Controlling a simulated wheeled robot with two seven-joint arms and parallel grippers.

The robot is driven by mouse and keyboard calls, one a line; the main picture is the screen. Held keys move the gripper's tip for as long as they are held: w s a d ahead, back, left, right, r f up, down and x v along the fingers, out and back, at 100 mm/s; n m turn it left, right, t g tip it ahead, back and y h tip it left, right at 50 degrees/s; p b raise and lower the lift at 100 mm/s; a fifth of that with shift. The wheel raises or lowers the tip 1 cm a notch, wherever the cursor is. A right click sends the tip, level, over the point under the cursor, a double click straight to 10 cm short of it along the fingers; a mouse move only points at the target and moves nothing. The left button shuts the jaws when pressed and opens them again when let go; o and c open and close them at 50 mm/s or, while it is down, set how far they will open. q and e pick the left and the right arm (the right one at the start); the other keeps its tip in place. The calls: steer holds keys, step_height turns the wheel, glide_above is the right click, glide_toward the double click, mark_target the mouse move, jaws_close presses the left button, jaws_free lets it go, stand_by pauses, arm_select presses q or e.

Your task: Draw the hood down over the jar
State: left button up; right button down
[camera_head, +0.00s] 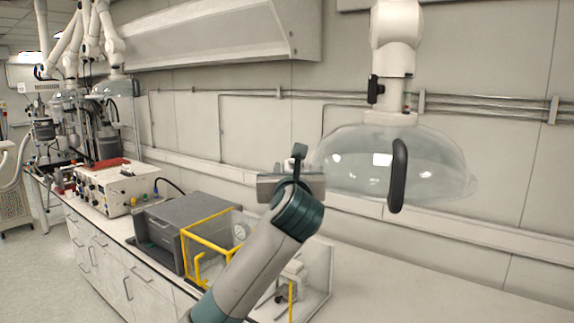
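The hood (440,172) is a clear dome hanging from a white jointed arm (396,45) at the upper right, well above the counter. A black upright handle (398,175) is on its front. My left gripper (299,157) is beside the hood's left edge, apart from the handle in the picture. Its fingers are seen nearly end-on, so its opening is unclear. No jar can be clearly made out; my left arm hides part of the counter below. My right gripper is out of view.
A clear box with a yellow frame (211,214) stands on the counter, partly behind my arm. Left of it are a grey box (172,222) and a white instrument (113,187). The counter (400,295) at the lower right is bare. Pipes (480,106) run along the wall.

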arm_select(q)
jaws_close()
steer(key=shift+f, duration=0.15)
step_height(320, 180, down, 28)
steer(key=b, duration=0.8)
jaws_free()
